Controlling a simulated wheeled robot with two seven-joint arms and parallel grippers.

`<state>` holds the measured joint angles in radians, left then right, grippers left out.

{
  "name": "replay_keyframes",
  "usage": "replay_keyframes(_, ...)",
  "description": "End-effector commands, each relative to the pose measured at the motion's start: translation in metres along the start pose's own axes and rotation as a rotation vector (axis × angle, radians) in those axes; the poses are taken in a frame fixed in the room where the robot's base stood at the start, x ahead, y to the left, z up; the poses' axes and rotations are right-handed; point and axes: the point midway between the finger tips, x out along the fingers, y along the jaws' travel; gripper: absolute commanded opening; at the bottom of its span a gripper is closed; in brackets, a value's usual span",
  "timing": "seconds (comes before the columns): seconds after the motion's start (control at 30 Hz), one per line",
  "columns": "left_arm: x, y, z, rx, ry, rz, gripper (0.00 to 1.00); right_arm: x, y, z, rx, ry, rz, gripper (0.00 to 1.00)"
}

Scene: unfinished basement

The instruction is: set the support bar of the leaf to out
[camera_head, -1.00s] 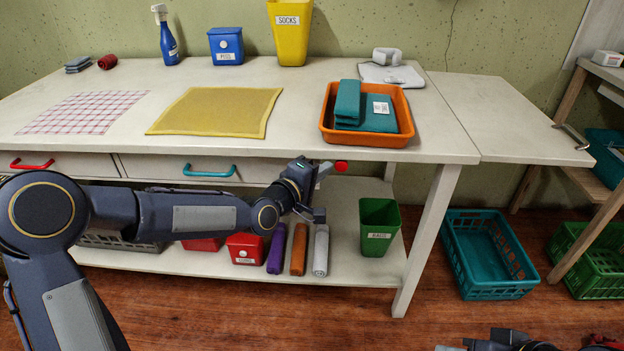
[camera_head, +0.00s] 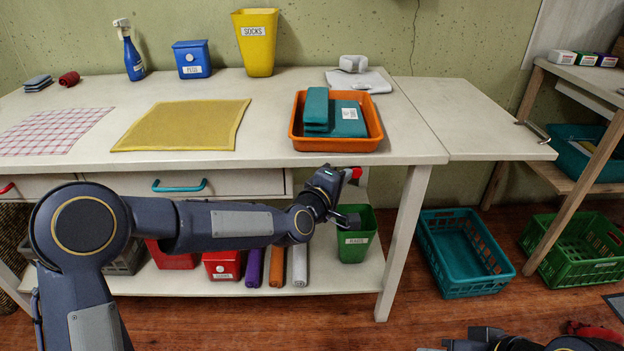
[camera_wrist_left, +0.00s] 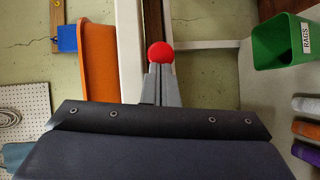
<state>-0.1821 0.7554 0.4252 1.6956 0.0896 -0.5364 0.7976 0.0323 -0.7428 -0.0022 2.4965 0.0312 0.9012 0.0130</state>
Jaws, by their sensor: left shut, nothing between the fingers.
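The leaf (camera_head: 478,117) lies level with the tabletop at its right end, in the head view. A red round knob (camera_head: 356,172) shows just below the table's front edge; I take it to be on the support bar, whose bar itself I cannot make out. My left gripper (camera_head: 343,178) is shut and empty, its tips right at the knob. In the left wrist view the knob (camera_wrist_left: 161,54) sits just beyond the closed fingertips (camera_wrist_left: 160,75); whether they touch I cannot tell. My right gripper (camera_head: 455,343) shows partly at the bottom edge, its jaws unclear.
An orange tray (camera_head: 293,131) with teal cloths stands on the tabletop near the leaf. A green bin (camera_head: 357,246) stands on the lower shelf, below my left gripper. A teal crate (camera_head: 463,284) is on the floor under the leaf. A shelf unit (camera_head: 590,75) stands farther right.

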Motion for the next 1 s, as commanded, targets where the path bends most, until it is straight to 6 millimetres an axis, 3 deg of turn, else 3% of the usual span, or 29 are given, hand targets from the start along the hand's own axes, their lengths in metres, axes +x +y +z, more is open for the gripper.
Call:
replay_keyframes(0.03,0.009,0.004,0.015,0.000,-0.004,0.000,0.00,-0.002,-0.001,-0.001,0.000,0.000,0.000,0.36)
replay_keyframes(0.2,0.034,0.010,0.049,0.000,-0.002,-0.001,0.00,-0.007,-0.003,-0.004,0.000,0.000,0.000,0.36)
replay_keyframes(0.4,0.053,0.015,0.074,0.000,0.002,0.000,0.00,-0.012,-0.005,-0.006,0.000,0.000,0.000,0.36)
replay_keyframes(0.6,0.061,0.017,0.085,-0.001,0.005,0.000,0.00,-0.013,-0.006,-0.007,0.000,0.000,0.000,0.36)
replay_keyframes(1.0,0.062,0.017,0.085,-0.001,0.006,0.000,0.00,-0.013,-0.006,-0.007,0.000,0.000,0.000,0.36)
